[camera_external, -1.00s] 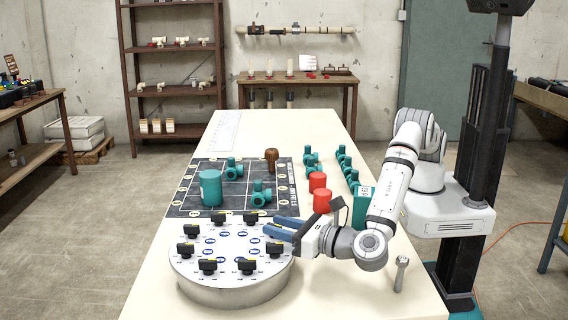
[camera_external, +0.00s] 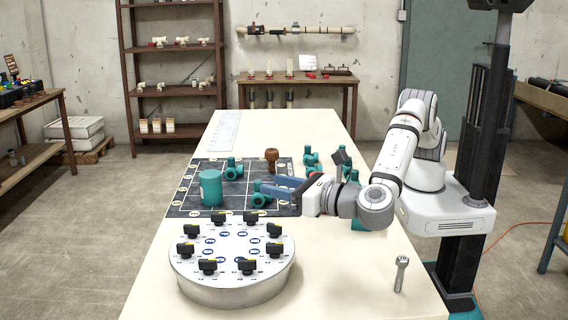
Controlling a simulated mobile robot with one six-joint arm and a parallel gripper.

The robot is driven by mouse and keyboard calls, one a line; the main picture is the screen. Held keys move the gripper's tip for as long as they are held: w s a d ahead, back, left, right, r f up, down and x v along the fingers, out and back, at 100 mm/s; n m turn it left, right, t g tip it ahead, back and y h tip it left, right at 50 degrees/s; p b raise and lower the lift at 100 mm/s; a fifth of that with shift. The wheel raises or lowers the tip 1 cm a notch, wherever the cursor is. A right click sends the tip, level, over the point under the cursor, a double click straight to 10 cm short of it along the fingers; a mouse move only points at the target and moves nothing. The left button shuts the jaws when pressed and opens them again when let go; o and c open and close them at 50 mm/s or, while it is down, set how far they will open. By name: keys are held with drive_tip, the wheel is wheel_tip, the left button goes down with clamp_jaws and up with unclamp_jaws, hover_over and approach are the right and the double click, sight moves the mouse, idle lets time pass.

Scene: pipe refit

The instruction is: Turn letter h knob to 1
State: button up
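A round white-topped dial (camera_external: 232,292) stands at the front of the table. Several black knobs ring its top, with blue marks on the inner side. The letters are too small to read, so I cannot tell which knob is h. A right-hand knob (camera_external: 274,230) and the one in front of it (camera_external: 274,249) both show clear of my gripper. My gripper (camera_external: 268,190) is above and behind the dial's right side, its blue fingers pointing left, apart from the knobs. No held object shows between the fingers; their gap is unclear.
Behind the dial lies a dark grid board (camera_external: 184,205) with a teal cylinder (camera_external: 211,188), teal fittings and a brown piece (camera_external: 271,160). My arm hides things at right. The front right tabletop is mostly clear.

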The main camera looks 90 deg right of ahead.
drive_tip(key=shift+o, duration=1.4)
drive_tip(key=shift+g, duration=0.3)
drive_tip(key=r, duration=0.4)
drive_tip(key=shift+w+d+r, duration=0.25)
drive_tip(key=shift+d+r, duration=0.1)
drive_tip(key=shift+d, duration=0.05)
drive_tip(key=d+f+m+g+y+p, duration=0.4)
drive_tip(key=d+f+m+g+y, duration=0.2)
drive_tip(key=m+g, duration=0.35)
wheel_tip(320, 180, up, 7)
drive_tip(key=a+m+g+y+p, duration=0.2)
drive_tip(key=a+m+g+y, duration=0.1)
drive_tip(key=m+y, duration=0.5)
drive_tip(key=h, duration=0.1)
approach(275, 224)
drive_tip(key=f, duration=0.1)
drive_tip(key=shift+m, duration=0.25)
drive_tip(key=x, duration=0.8)
drive_tip(key=shift+w+r, duration=0.15)
drive_tip(key=shift+c, duration=0.4)
